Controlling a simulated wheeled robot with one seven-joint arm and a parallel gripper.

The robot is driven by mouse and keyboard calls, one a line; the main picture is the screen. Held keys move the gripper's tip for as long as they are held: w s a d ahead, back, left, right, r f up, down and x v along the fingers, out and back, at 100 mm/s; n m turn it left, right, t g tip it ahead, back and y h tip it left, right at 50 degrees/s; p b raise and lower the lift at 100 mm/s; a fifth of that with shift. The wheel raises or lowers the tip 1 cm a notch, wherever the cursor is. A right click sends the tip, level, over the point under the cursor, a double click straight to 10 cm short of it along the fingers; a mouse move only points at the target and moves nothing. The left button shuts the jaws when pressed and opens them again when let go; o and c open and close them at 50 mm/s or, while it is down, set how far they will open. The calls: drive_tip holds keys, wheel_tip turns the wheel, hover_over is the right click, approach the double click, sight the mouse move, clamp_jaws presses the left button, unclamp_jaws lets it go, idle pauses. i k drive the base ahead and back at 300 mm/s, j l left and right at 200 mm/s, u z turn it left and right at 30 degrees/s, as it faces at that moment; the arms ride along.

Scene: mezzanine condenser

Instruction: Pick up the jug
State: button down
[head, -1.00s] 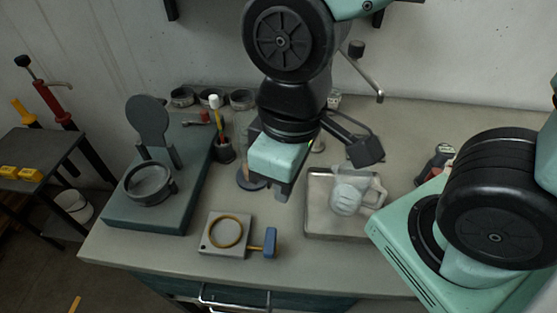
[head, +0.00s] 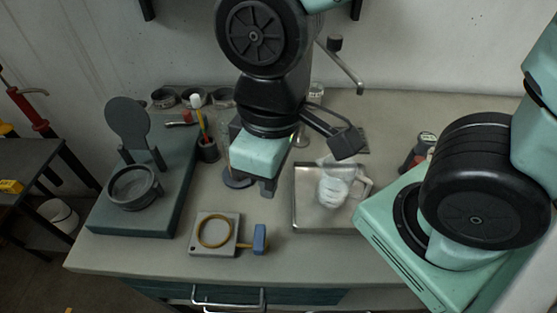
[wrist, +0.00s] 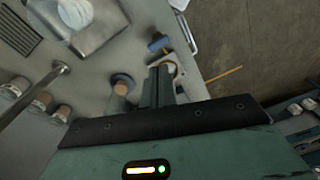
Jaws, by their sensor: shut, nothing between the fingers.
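The jug (head: 335,187) is clear and whitish with a handle on its right side. It stands upright on a shallow metal tray (head: 308,222) on the workbench. In the wrist view the jug (wrist: 75,13) shows at the top left, cut by the frame edge. My gripper (head: 268,191) points down over the bench, left of the tray and apart from the jug. Its fingers (wrist: 158,86) are together with nothing between them.
A dark green base with a round holder (head: 135,222) stands at the left. A tool cup (head: 208,150) and a tap (head: 345,65) are behind. Bare bench lies front right.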

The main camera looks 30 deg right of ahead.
sight(343, 186)
drive_tip(key=k+l, duration=0.75)
drive_tip(key=l, duration=0.15)
drive_tip(key=u, duration=0.05)
